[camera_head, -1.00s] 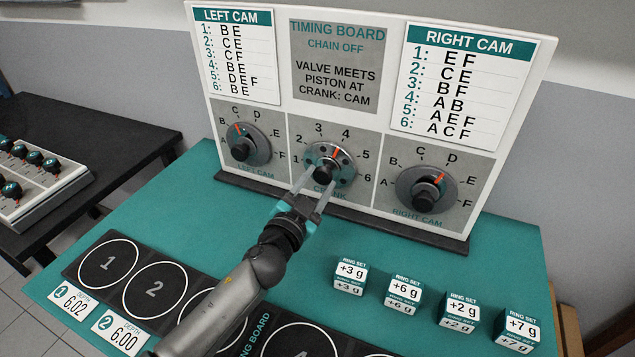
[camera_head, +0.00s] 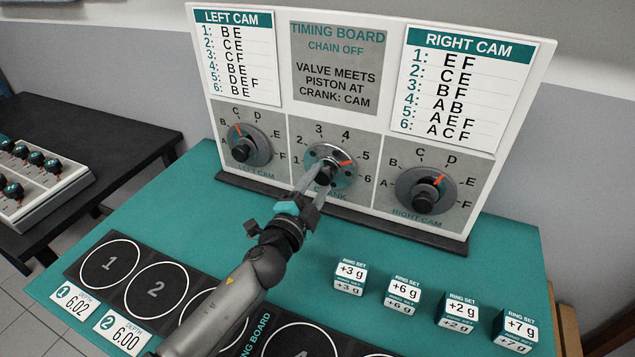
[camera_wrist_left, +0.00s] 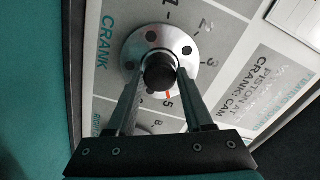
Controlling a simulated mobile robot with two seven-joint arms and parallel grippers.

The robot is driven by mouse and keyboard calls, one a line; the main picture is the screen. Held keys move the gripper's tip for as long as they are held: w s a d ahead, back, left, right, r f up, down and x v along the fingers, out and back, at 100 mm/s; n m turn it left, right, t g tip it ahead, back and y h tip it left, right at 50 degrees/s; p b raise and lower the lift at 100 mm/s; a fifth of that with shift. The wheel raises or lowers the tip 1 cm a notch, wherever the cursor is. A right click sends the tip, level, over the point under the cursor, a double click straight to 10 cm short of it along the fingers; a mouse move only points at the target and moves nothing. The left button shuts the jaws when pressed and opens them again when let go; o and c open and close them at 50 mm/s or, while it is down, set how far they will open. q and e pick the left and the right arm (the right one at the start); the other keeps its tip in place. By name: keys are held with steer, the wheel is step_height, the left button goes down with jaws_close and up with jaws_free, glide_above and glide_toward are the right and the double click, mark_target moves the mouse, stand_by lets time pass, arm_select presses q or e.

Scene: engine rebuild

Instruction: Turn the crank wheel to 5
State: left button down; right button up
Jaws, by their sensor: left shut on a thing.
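The crank wheel (camera_head: 319,153) is a silver disc with dark holes and a black centre knob, in the middle panel of the timing board. Its orange mark (camera_head: 345,163) points at or very near the 5. In the left wrist view the wheel (camera_wrist_left: 141,48) shows the orange mark beside the 5. My left gripper (camera_head: 325,174) is shut on the black knob (camera_wrist_left: 159,72), with one finger on each side of it. The fingers partly hide the wheel's lower part in the head view. My right gripper is not in view.
The left cam dial (camera_head: 261,150) and right cam dial (camera_head: 408,178) flank the crank. Several ring set boxes (camera_head: 350,279) stand on the teal table at the right. A black mat with numbered circles (camera_head: 135,268) lies in front.

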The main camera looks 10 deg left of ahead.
arm_select(q)
steer(key=shift+m, duration=0.5)
steer(key=shift+c, duration=1.4)
jaws_free()
steer(key=s+a, duration=0.3)
steer(key=s, duration=1.2)
steer(key=shift+b, duration=0.4)
